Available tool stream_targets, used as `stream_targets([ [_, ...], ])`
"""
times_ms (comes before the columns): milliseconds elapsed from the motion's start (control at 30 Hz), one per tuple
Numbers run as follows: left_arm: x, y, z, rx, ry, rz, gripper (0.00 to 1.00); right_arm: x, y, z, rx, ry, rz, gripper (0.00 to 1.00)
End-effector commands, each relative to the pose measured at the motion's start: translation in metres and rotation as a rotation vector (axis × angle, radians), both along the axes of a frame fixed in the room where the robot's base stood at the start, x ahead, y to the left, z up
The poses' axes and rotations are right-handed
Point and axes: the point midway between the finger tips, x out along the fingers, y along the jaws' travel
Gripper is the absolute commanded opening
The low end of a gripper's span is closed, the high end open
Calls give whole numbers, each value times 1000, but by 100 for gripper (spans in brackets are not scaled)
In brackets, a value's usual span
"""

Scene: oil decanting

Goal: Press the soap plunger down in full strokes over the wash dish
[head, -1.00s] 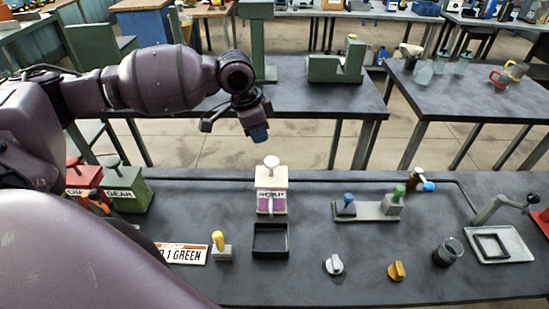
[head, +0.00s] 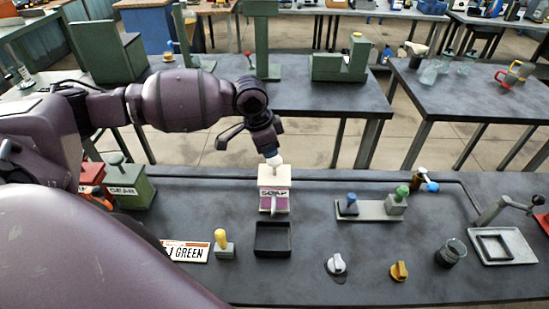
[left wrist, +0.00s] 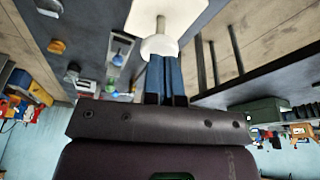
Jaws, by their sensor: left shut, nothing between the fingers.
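The cream soap dispenser (head: 275,178) with a SOAP label and purple window stands upright at mid-table. Its white plunger knob (head: 274,162) is on top; the knob also shows in the left wrist view (left wrist: 158,47), with a short length of stem between it and the dispenser top (left wrist: 183,13). The wash dish (head: 272,255), a black square tray, lies in front of the dispenser. My left gripper (head: 268,151) is shut and empty, its blue fingertips (left wrist: 165,66) at the top of the knob. I cannot tell whether they press on it. My right gripper is not in view.
A stamp with a yellow handle (head: 221,240) and a sign (head: 186,251) lie left of the dish. A grey knob (head: 336,264), an orange knob (head: 399,271) and a dark cup (head: 451,252) are to the right. The green GEAR box (head: 130,188) stands at left.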

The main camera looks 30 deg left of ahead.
Motion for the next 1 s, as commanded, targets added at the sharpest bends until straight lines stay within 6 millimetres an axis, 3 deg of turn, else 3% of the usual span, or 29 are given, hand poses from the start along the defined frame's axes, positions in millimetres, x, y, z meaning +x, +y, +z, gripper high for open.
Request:
stream_targets([
  [633, 1, -1, -10, -1, 1, 0, 0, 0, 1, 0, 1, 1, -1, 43],
  [1000, 1, -2, -41, -1, 1, 0, 0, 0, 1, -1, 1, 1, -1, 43],
])
